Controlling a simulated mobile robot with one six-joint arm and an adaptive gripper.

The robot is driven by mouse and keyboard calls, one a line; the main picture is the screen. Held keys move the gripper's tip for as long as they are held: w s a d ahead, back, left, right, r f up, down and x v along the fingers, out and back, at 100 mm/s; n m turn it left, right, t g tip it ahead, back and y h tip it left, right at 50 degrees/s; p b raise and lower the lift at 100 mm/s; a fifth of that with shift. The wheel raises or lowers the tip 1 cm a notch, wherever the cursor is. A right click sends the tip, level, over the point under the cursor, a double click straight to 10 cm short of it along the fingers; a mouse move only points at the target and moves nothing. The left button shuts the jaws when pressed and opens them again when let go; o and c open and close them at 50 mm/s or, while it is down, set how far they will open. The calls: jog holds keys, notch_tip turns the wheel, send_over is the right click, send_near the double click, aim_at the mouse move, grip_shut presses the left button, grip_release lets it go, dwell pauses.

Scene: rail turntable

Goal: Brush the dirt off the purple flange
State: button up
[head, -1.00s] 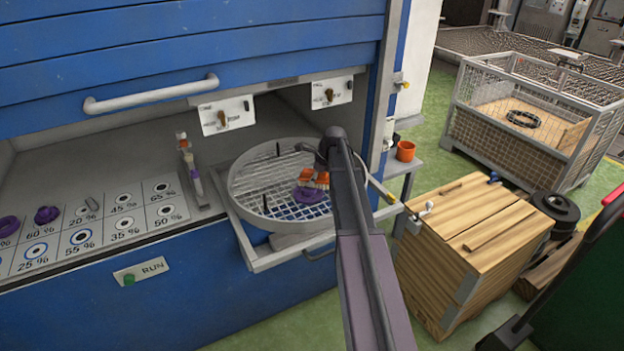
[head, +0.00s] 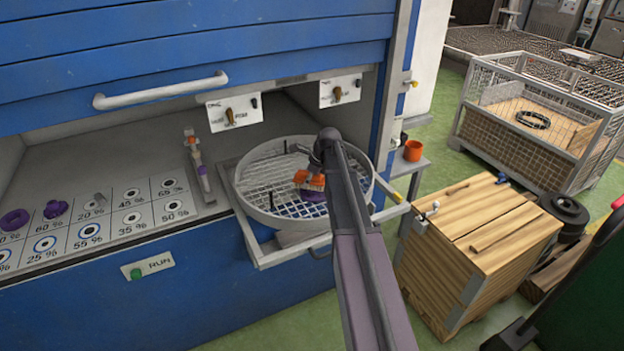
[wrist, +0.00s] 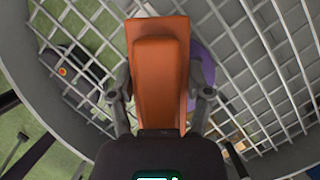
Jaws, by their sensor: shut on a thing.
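My gripper (wrist: 160,100) is shut on an orange brush (wrist: 160,60), which fills the middle of the wrist view. In the head view the orange brush (head: 310,179) is over the round mesh turntable (head: 243,200). The purple flange (head: 312,196) lies on the mesh just below the brush and is partly covered by it and my arm. In the wrist view only an edge of the purple flange (wrist: 205,65) shows, to the right of the brush. I cannot tell whether the bristles touch it or whether dirt is on it.
The turntable has a raised rim and upright black pins (head: 271,201). Left of it, a marked panel (head: 110,222) holds other purple parts (head: 56,208). A blue cabinet door (head: 180,50) hangs above. A wooden crate (head: 480,250) and an orange cup (head: 413,151) are to the right.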

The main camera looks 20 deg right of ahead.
dwell(0.5)
jog(key=shift+d, duration=2.4)
jog(key=shift+a, duration=0.1)
jog(key=shift+a, duration=2.45)
notch_tip(320, 180, up, 8)
jog(key=p, duration=0.8)
